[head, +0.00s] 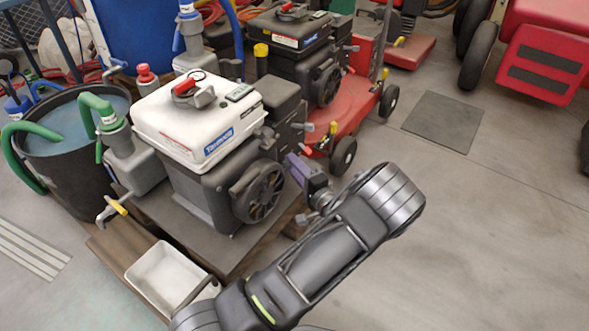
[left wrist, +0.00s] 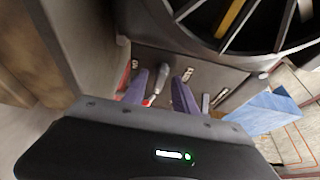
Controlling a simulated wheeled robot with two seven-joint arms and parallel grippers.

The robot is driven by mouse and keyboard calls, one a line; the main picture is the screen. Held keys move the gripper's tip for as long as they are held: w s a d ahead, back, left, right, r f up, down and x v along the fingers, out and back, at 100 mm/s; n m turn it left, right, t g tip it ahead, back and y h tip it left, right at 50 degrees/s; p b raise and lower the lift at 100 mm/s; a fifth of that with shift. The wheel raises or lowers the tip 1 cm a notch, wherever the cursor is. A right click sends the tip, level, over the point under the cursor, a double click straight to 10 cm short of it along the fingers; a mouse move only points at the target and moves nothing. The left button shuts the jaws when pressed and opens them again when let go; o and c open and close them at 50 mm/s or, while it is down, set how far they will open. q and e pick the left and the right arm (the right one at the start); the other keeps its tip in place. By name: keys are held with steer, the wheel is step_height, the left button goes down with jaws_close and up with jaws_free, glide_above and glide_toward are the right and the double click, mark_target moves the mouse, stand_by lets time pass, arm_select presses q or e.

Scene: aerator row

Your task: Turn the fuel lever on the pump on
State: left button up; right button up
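The pump (head: 200,125) has a white tank top, a grey body and a round black slotted cover. It stands on a dark base on a wooden pallet. My left gripper (head: 300,168) is at the pump's right side, with purple fingers. In the left wrist view the two fingers of the left gripper (left wrist: 160,88) are apart. A small lever (left wrist: 151,97) with a light shaft and a reddish tip shows between them. I cannot tell whether they touch it. Small labels (left wrist: 188,73) sit on the dark panel beyond; their text is too small to be sure of. My right gripper is not in view.
A second, dark engine unit (head: 290,45) and a red wheeled machine (head: 350,105) stand close behind. A white tray (head: 165,275) lies in front of the pump. A black water tub (head: 70,150) with green hose stands left.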

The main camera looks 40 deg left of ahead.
arm_select(q)
jaws_close()
stand_by(0.4)
